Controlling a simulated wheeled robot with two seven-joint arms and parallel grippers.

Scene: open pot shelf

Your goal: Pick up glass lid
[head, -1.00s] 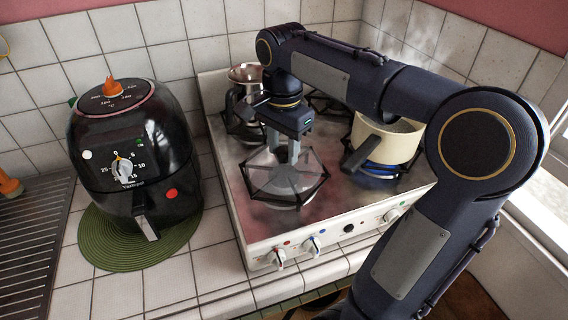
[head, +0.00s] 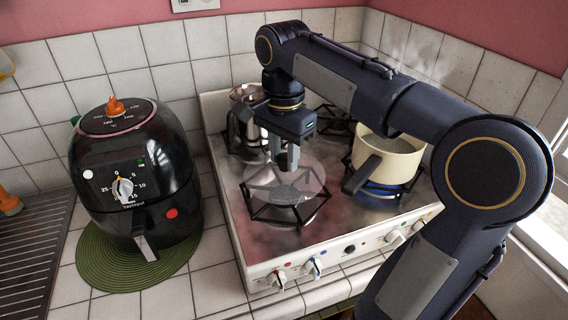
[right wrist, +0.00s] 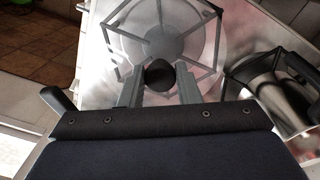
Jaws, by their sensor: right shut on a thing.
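The glass lid (head: 309,181) is a clear round disc over the front-left burner of the stove in the head view. Its dark round knob (right wrist: 160,73) shows between the fingers in the right wrist view. My right gripper (head: 288,163) points down from above and is shut on the knob. The lid looks roughly level and seems a little above the burner grate (head: 262,212), though its clear glass makes the gap hard to judge. My left gripper is not in view.
A cream saucepan (head: 400,163) with a dark handle stands on the burner to the right. A shiny metal pot (head: 246,122) stands at the back left. A black air fryer (head: 180,160) sits on a green mat (head: 97,262) left of the stove. Tiled walls close the back.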

